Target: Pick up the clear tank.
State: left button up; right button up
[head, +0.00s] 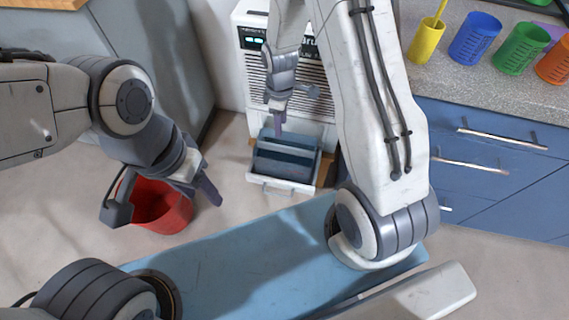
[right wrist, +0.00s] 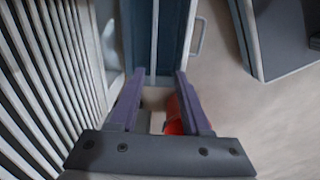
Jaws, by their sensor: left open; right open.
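A tank with dark blue-grey see-through walls and a pale front with a handle (head: 283,185) sits low at the front of a white louvred machine (head: 312,100), partly pulled out. In the right wrist view the tank (right wrist: 172,30) is at the top, beyond the fingertips. My right gripper (head: 279,122) is over the tank's back part, its purple fingers pointing down. The right wrist view shows these fingers (right wrist: 160,82) apart with nothing held; contact with the tank is unclear. My left gripper (head: 163,200) is open and empty in front of a red bucket (head: 160,208).
A blue bench-like surface (head: 235,260) lies in front of me. At right are blue drawers (head: 490,160) under a speckled counter (head: 460,80) with several coloured cups. A grey cabinet (head: 165,60) stands left of the machine. Bare floor (head: 235,175) lies between the bucket and the tank.

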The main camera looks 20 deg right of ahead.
jog(key=b, duration=0.2)
send_over(285, 147)
jog(key=f, duration=0.8)
jog(key=shift+d+f, duration=0.1)
jog(key=shift+d, duration=0.1)
jog(key=shift+a+f+b, duration=0.1)
jog(key=shift+f+b, duration=0.9)
jog(key=shift+f, duration=2)
pick_arm(q)
notch_tip(285, 147, down, 5)
pick_arm(e)
grip_shut()
jog(key=shift+r, duration=0.1)
